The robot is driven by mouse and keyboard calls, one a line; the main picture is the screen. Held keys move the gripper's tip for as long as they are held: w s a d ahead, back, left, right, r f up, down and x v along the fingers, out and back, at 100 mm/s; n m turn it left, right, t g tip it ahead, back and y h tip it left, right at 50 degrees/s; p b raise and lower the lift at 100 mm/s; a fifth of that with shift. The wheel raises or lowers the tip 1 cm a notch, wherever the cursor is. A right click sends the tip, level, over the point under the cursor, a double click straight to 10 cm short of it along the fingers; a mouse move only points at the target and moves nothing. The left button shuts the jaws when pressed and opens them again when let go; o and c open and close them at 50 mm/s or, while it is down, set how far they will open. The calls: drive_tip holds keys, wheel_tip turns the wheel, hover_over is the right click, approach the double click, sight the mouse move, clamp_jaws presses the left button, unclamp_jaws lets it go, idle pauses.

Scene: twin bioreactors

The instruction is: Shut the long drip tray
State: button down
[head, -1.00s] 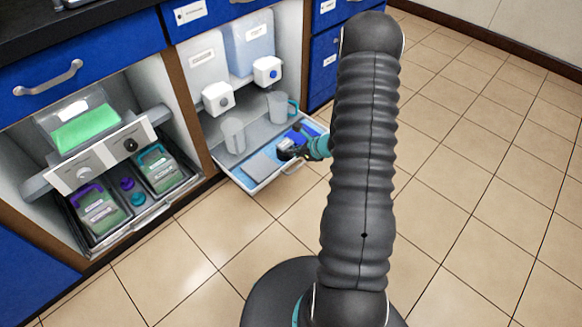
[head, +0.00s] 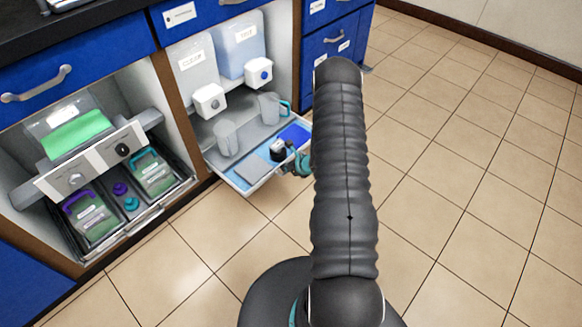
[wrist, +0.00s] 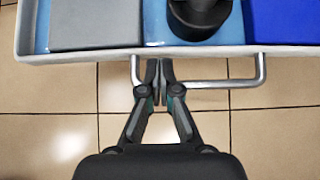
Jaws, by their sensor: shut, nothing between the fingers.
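In the head view my arm hides most of the gripper.
A grey pad (head: 251,170), a black object (head: 279,150) and a blue block (head: 296,134) lie in the tray. The left bay holds another pulled-out tray (head: 122,236) with green packs. Tiled floor is clear at right.

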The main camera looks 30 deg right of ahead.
drive_tip(key=shift+w+a+f, duration=0.1)
drive_tip(key=shift+w+f, duration=0.25)
